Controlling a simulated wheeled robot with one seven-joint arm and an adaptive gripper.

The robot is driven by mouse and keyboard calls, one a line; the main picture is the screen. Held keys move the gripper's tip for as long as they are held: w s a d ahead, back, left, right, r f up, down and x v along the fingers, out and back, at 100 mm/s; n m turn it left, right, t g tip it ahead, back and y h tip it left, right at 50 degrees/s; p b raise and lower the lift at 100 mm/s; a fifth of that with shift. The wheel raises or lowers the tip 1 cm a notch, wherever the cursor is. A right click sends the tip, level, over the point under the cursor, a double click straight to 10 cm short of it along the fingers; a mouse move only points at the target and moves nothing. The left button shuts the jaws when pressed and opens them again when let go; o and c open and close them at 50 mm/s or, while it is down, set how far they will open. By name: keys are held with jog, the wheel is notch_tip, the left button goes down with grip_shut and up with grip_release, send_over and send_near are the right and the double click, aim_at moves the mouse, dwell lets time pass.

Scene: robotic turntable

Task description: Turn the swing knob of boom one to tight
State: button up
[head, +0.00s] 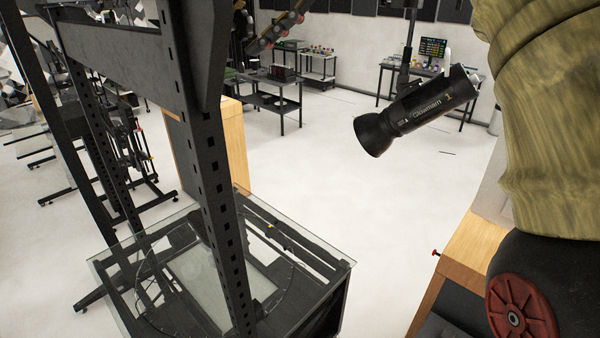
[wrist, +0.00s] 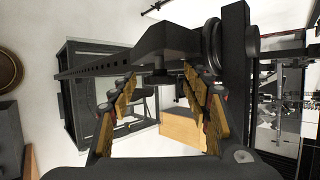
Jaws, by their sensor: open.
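A dark perforated boom (wrist: 100,66) crosses the wrist view, running left from a thicker dark block. A short dark knob-like piece (wrist: 161,79) sticks out under that block, between the fingertips in the picture. A round black disc (wrist: 214,45) sits at the block's right end. I cannot tell for certain which of these is the swing knob. My gripper (wrist: 160,84) is open, its yellow-padded fingers on either side of the knob-like piece, with no clear contact. In the head view, part of my gripper (head: 268,36) shows at the top, right of the dark beam (head: 120,48).
A perforated black upright (head: 212,190) stands close in front, by a glass-topped dark table (head: 335,262). A black lamp (head: 415,110) hangs to the right. A wooden-sided unit (head: 470,243) with a red knob (head: 436,253) stands lower right. Floor between them is clear.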

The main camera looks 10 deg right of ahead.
jog(key=shift+d+f+t+y+b, duration=0.1)
jog(key=shift+f+t+y+b, duration=0.25)
jog(key=shift+t+y, duration=0.35)
jog(key=shift+s+f+n+t+y+b, duration=0.2)
jog(key=shift+n+t+y+b, duration=0.4)
jog(key=shift+b, duration=0.6)
jog(key=t+y+b, duration=0.1)
jog(key=b, duration=0.3)
jog(key=shift+w+f, duration=0.1)
jog(key=shift+w, duration=0.05)
jog(key=t+y+b, duration=0.1)
jog(key=b, duration=0.3)
jog(key=n+t+y+b, duration=0.1)
jog(key=b, duration=0.3)
jog(key=shift+f+y+b, duration=0.2)
jog(key=shift+y+b, duration=0.1)
jog(key=v, duration=0.8)
notch_tip(320, 180, down, 34)
jog(key=g+h+b, duration=0.1)
jog(key=h+b, duration=0.6)
jog(key=b, duration=0.1)
jog(key=shift+w+a+m, duration=0.3)
jog(key=shift+w+a, duration=0.05)
jog(key=shift+a, duration=0.05)
jog(key=shift+r, duration=0.1)
